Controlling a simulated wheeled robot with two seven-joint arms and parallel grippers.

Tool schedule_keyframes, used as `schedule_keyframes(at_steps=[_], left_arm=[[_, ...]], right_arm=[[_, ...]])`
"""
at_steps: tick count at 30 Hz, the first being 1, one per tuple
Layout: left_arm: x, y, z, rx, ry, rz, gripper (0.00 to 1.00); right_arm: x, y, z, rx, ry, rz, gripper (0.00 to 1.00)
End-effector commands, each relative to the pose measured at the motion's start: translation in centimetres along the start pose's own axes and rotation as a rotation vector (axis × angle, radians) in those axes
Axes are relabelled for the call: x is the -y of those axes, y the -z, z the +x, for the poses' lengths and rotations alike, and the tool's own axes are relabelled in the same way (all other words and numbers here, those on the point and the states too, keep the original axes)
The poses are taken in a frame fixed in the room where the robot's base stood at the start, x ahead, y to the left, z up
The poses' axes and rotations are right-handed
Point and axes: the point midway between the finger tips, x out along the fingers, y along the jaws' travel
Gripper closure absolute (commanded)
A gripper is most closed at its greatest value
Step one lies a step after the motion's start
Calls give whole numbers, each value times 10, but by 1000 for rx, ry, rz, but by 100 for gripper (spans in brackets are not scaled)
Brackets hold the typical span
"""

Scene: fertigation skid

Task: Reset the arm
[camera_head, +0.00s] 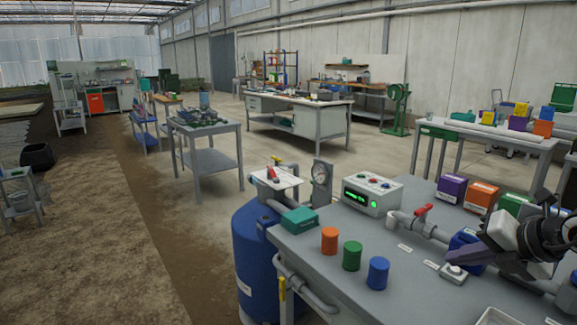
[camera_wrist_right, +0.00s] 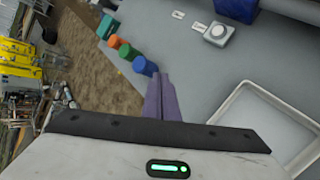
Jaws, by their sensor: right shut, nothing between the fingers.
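My right gripper (camera_head: 466,257) comes in at the right of the head view, above the grey skid table (camera_head: 330,265). In the right wrist view its two purple-grey fingers (camera_wrist_right: 163,98) are together, with nothing between them. The gripper is apart from the orange cap (camera_head: 329,241), green cap (camera_head: 352,256) and blue cap (camera_head: 378,273), which stand in a row to its left. My left gripper is not in view.
A control box (camera_head: 372,194) with a green display and a red-handled valve pipe (camera_head: 420,226) stand behind. A white push-button box (camera_head: 453,272) and a white tray (camera_wrist_right: 228,113) are near the gripper. A blue tank (camera_head: 254,265) stands at the table's left.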

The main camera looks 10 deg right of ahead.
Motion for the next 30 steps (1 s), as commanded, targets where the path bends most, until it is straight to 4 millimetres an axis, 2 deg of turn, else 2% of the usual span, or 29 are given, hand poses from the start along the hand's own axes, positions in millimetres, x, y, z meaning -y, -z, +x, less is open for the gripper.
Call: schedule_keyframes(at_steps=[8, 11, 14, 15, 17, 20, 23, 24, 26, 27, 30], left_arm=[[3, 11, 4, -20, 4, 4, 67], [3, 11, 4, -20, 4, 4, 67], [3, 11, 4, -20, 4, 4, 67], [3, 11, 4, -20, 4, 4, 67], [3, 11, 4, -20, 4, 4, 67], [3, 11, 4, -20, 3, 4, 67], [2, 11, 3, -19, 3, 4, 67], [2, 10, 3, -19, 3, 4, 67], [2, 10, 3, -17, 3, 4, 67], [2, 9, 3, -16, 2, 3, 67], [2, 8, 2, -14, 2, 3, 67]], right_arm=[[-32, 79, 39, -179, -216, 109, 100], [-50, 119, 52, -260, -342, 206, 100], [-73, 169, 63, -346, -522, 412, 100], [-79, 186, 66, -364, -594, 530, 100], [-82, 205, 72, -365, -679, 737, 100], [-59, 229, 88, -303, -726, 1116, 100], [-8, 268, 109, -194, -635, 1503, 100], [14, 288, 116, -152, -572, 1633, 100], [43, 321, 123, -101, -466, 1795, 100], [59, 344, 126, -75, -393, 1886, 100], [90, 398, 126, -32, -215, 2066, 100]])
